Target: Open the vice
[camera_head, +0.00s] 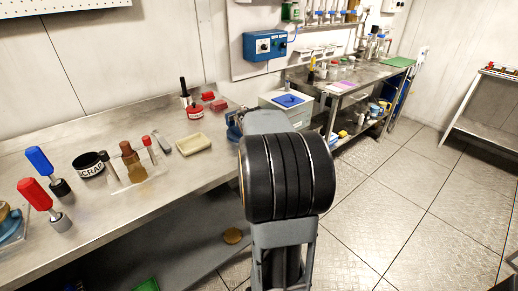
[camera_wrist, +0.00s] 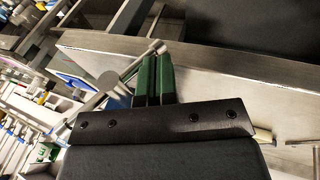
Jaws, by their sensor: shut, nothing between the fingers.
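The blue vice (camera_head: 233,130) sits at the right end of the workbench in the head view, mostly hidden behind my arm. In the wrist view its bar handle (camera_wrist: 128,73) runs slantwise beside the round grey screw end (camera_wrist: 108,81). A bit of blue body (camera_wrist: 118,101) shows behind them. My gripper (camera_wrist: 157,60) has green fingers, shut together and empty. The fingers are close beside the handle's upper end knob; I cannot tell whether they touch. My gripper is hidden in the head view. The vice jaws are hidden too.
A white device with a blue top (camera_head: 287,102) stands beyond the vice.

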